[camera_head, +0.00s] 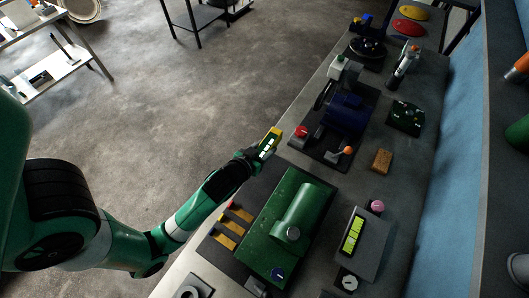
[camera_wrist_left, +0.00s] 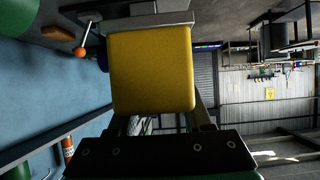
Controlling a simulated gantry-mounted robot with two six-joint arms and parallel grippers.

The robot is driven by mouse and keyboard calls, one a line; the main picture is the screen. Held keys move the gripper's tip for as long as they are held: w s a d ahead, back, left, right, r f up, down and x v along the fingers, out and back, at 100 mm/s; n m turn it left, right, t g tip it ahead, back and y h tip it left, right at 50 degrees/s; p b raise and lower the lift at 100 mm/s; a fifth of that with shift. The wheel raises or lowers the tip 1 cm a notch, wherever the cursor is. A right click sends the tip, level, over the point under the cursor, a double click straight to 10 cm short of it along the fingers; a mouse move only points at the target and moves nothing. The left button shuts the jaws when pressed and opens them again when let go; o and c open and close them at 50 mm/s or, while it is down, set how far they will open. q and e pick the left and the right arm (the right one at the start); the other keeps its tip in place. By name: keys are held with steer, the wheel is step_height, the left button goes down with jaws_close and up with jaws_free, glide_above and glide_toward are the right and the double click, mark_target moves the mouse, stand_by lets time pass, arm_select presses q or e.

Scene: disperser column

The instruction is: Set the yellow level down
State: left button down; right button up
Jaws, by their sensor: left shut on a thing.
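In the left wrist view the level (camera_wrist_left: 152,72) fills the middle, between the fingers. My right gripper is not in view.
A green machine (camera_head: 297,215) stands on the bench (camera_head: 330,187). A blue motor (camera_head: 346,112) with a red button (camera_head: 302,132) is beyond it. A tan block (camera_head: 382,160) and a display box (camera_head: 357,238) lie to the right. Bare bench shows between them.

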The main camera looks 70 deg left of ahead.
arm_select(q)
steer(key=shift+w+d+r+p, duration=0.1)
steer(key=shift+d+r+p, duration=0.15)
steer(key=shift+r, duration=0.25)
steer(key=d+r+m+t+h+p, duration=0.1)
steer(key=d+r+m+h+p, duration=0.2)
steer(key=d, duration=0.6)
steer(key=d+r+m+t+h+p, duration=0.1)
steer(key=d+r+m+h+p, duration=0.2)
steer(key=d+p, duration=0.5)
steer(key=shift+w+d+m+t+h, duration=0.4)
steer(key=shift+w+d+m+h, duration=0.05)
steer(key=shift+d+m+h, duration=0.35)
